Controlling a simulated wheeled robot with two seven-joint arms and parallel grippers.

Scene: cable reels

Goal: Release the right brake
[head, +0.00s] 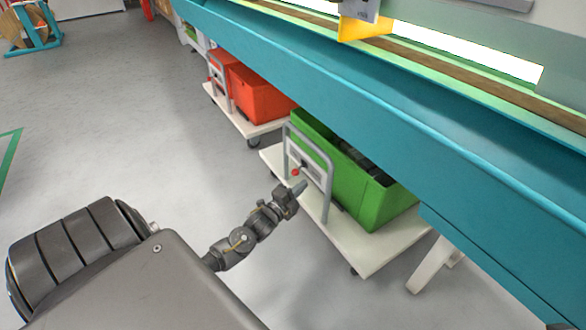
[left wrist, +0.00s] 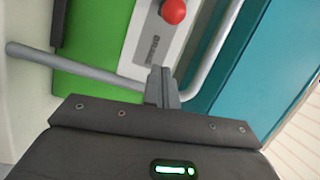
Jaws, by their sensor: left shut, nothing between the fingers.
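The brake has a red ball knob (head: 295,172) on a pale panel (head: 317,174) inside the grey tube handle (head: 329,190) of a white cart with a green crate (head: 358,190). In the left wrist view the red knob (left wrist: 173,11) is at the top, above lettering on the white panel (left wrist: 146,40). My left gripper (head: 303,185) is shut and empty. It is close to the handle, just below the knob in the head view. In the left wrist view its fingertips (left wrist: 161,72) lie below the panel lettering, apart from the knob. My right gripper is out of view.
A long teal bench (head: 400,105) overhangs the carts. A second white cart (head: 245,122) with orange crates (head: 258,97) stands farther back. A cable reel (head: 27,25) is at the far left. The grey floor (head: 120,120) on the left is clear.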

